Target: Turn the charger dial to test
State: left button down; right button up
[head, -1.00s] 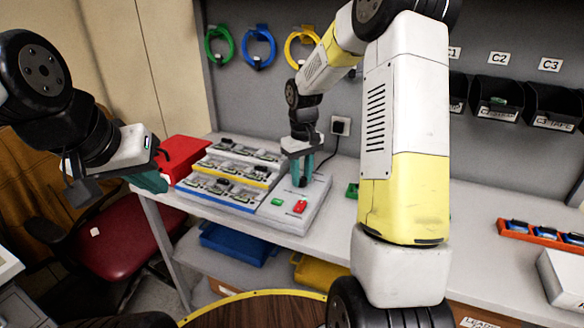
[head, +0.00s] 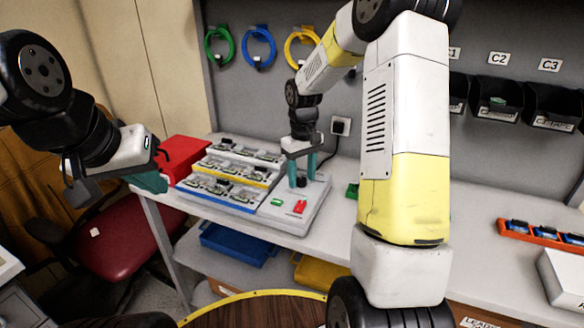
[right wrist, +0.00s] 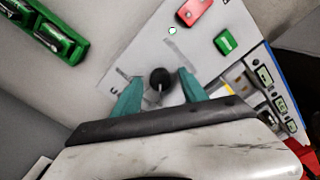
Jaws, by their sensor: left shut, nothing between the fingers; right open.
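The charger (head: 284,217) is a pale flat box on the bench, with a green part and a red part on top. Its black dial (right wrist: 160,78) is a round knob with a light pointer line, shown in the right wrist view. My right gripper (right wrist: 160,82) is open, with one teal finger on each side of the dial and a gap to each. In the head view my right gripper (head: 301,168) points down over the charger's back part. My left gripper (head: 150,183) is shut and empty, off the bench's left end. The dial's small labels are not readable.
A stepped rack of circuit boards (head: 228,178) stands left of the charger, with a red bin (head: 182,152) beyond it. Green board holders (right wrist: 50,35) lie on the charger's other side. A wall socket (head: 340,126) is behind. Free bench lies to the right.

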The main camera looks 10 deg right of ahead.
aim_at(302, 180)
notch_tip(302, 180, up, 8)
jog(key=shift+f, duration=0.2)
jog(key=shift+r, duration=0.15)
jog(key=shift+s+r, duration=0.2)
jog(key=shift+r, duration=0.05)
jog(key=s+r+m+t, duration=0.2)
jog(key=s+r+t, duration=0.1)
jog(key=s+r, duration=0.7)
jog(key=s+a+m+t+y, duration=0.2)
jog(key=s+t, duration=0.1)
jog(key=s, duration=1.1)
jog(key=shift+r, duration=0.15)
jog(key=shift+s+a, duration=0.1)
